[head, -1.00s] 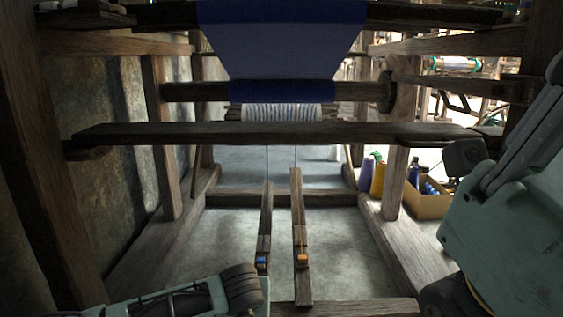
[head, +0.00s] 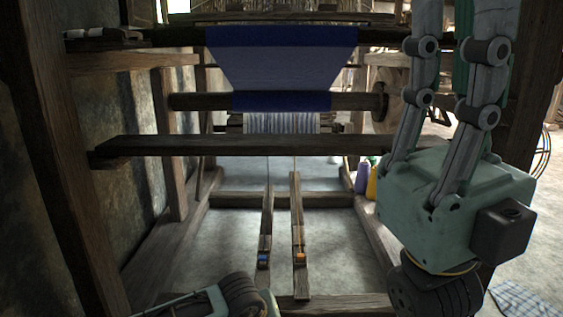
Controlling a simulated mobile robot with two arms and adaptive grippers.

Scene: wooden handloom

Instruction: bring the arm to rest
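My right gripper (head: 445,205) is large in the right part of the head view, close to the camera, with its fingers pointing up. The finger links run side by side with a gap between them, and the fingertips are cut off by the top edge. Nothing held by it shows. My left gripper (head: 185,303) shows only in part at the bottom edge, beside its dark wrist. Its fingers are out of the picture, so its opening is hidden.
The wooden loom stands ahead with blue cloth (head: 283,70) and a long cross beam (head: 280,145). Two wooden treadles (head: 297,235) lie below it. Purple and yellow spools (head: 363,176) stand behind my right gripper. A checked cloth (head: 522,302) lies at lower right.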

